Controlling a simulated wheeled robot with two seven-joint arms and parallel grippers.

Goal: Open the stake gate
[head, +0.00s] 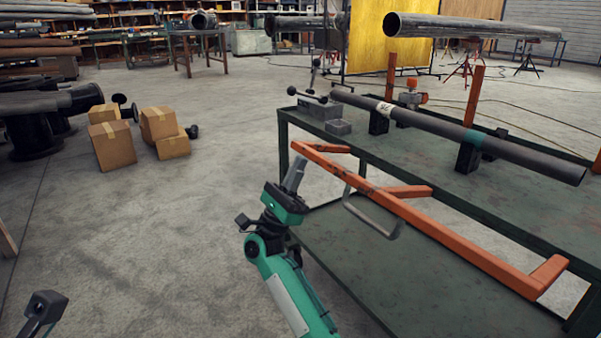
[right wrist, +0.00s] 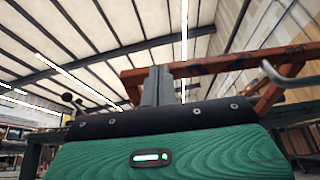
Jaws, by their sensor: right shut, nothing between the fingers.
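The stake gate (head: 440,235) is a worn orange bar frame with short cross arms, along the near side of the green table. A grey bent handle (head: 385,228) hangs from it. My right gripper (head: 296,172) is shut and empty, fingers pointing up, just left of the gate's far end; no contact can be made out. In the right wrist view, the shut fingers (right wrist: 158,84) rise in front of the orange bar (right wrist: 215,66), with the handle (right wrist: 283,76) to their right. A dark part of my left gripper (head: 45,305) shows at the lower left; its jaws are unclear.
A dark pipe (head: 440,128) lies on black supports on the green table (head: 375,150), between upright orange stakes (head: 474,97). Grey blocks (head: 320,108) sit at the table's far left corner. Cardboard boxes (head: 112,146) stand on the floor at left. The floor between is clear.

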